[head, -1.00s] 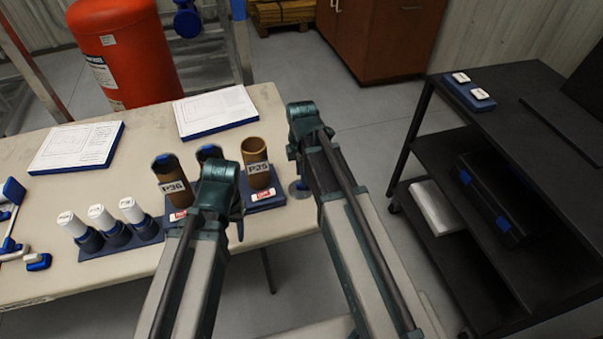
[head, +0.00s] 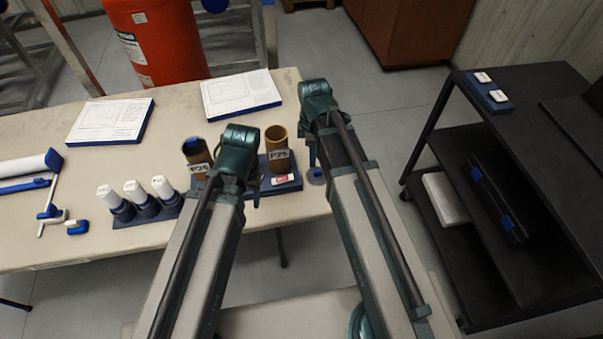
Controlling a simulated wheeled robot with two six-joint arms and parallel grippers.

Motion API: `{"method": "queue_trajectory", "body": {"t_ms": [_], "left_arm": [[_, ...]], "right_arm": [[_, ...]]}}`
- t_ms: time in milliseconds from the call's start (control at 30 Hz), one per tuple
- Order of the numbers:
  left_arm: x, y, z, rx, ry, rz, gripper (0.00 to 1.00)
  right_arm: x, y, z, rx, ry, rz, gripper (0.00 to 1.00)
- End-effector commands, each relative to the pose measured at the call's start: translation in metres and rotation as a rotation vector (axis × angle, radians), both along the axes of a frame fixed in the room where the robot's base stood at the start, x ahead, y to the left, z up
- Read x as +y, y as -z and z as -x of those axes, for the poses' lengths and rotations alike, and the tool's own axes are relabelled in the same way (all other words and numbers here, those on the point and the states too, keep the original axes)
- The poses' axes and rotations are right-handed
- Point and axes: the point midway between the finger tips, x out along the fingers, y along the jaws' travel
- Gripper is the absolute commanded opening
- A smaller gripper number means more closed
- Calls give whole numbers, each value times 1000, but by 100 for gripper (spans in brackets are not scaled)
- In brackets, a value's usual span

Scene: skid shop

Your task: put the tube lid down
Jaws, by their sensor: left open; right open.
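A small round blue-grey disc, which looks like the tube lid (head: 317,176), lies flat on the table near its right end, just right of the tube rack (head: 285,187). My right gripper (head: 312,157) is open, its fingers pointing down just above the disc; whether they touch it I cannot tell. Brown tube P35 (head: 277,155) stands upright and open-topped in the rack. Brown tube P36 (head: 197,160) stands to its left, with blue at its top. My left gripper (head: 253,188) is open between the two tubes, and its arm hides part of the rack.
White-topped bottles (head: 134,190) stand in a blue holder at left. Two boards with papers (head: 112,120) (head: 240,92) lie behind. A white roll and blue tools (head: 55,210) lie at far left. A black shelf cart (head: 520,110) stands right, across a floor gap.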

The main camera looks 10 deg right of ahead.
Motion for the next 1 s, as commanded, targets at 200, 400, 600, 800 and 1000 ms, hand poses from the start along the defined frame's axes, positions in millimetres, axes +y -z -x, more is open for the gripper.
{"method": "queue_trajectory", "body": {"t_ms": [200,400,600,800,1000], "left_arm": [[0,0,0,0,0,0,50],[0,0,0,0,0,0,50],[0,0,0,0,0,0,50],[0,0,0,0,0,0,50],[0,0,0,0,0,0,50]], "right_arm": [[45,-1,62,-6,463,48,43],[68,-1,99,-31,816,83,43],[77,-1,116,-50,991,99,43],[78,-2,118,-52,1025,101,43],[78,-2,118,-52,1024,101,43]]}}
